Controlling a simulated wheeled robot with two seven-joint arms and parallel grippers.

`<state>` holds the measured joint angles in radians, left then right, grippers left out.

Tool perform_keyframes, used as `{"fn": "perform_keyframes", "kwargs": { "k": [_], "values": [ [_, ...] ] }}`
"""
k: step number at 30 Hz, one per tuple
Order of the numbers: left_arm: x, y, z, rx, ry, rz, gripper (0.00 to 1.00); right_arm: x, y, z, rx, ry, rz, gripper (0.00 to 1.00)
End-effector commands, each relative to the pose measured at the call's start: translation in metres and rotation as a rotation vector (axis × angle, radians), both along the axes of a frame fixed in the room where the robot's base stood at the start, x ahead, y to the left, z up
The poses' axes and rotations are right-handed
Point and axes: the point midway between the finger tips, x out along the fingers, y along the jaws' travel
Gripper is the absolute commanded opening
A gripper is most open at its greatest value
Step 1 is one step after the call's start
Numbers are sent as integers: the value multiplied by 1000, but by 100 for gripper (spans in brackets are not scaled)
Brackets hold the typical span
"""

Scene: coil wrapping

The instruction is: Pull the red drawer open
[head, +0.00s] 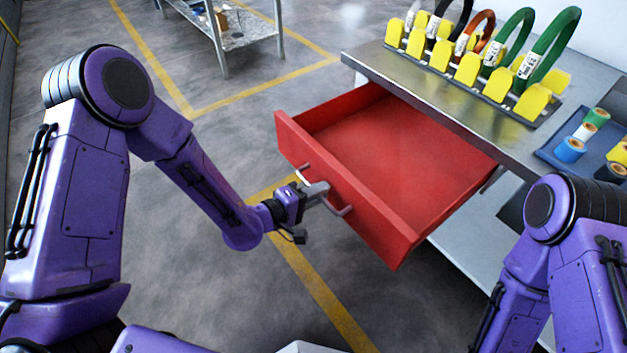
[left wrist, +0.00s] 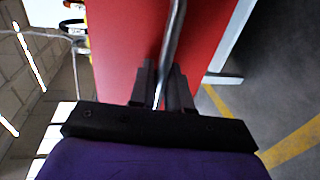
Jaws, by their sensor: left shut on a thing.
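The red drawer (head: 400,160) is pulled well out from under the metal workbench (head: 440,100), and its inside looks empty. A grey bar handle (head: 343,209) runs along its front panel. My left gripper (head: 322,190) is shut on the handle near its middle. In the left wrist view, the fingers (left wrist: 162,88) close around the handle bar (left wrist: 174,45), with the red front panel (left wrist: 120,45) right behind it. My right arm (head: 560,240) shows at the right, but its gripper is out of view.
Coils (head: 548,48) in black, orange and green stand in yellow holders on the bench. A blue tray (head: 555,150) with coloured tape rolls sits at the bench's right. A metal shelf table (head: 245,38) stands at the back. The floor left of the drawer is clear.

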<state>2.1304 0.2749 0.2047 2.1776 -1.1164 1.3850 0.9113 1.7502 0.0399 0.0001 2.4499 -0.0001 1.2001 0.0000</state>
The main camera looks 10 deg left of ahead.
Motion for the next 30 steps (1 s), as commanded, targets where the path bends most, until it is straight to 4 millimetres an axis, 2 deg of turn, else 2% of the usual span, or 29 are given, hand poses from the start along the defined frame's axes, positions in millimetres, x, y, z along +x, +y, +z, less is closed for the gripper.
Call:
{"fn": "perform_keyframes", "kwargs": {
  "k": [15,16,17,26,30],
  "values": [
    [-6,-1,0,0,0,-13,0,0,0,1,0,0,0,43],
    [-6,-1,0,0,0,-12,27,0,0,1,1,1,0,43],
    [-6,-1,0,0,0,-12,30,0,0,1,0,0,0,43],
    [-7,1,1,0,0,-11,30,0,0,1,0,0,0,43],
    [-24,15,6,0,1,-10,30,0,0,2,0,0,0,43]
  ]
}}
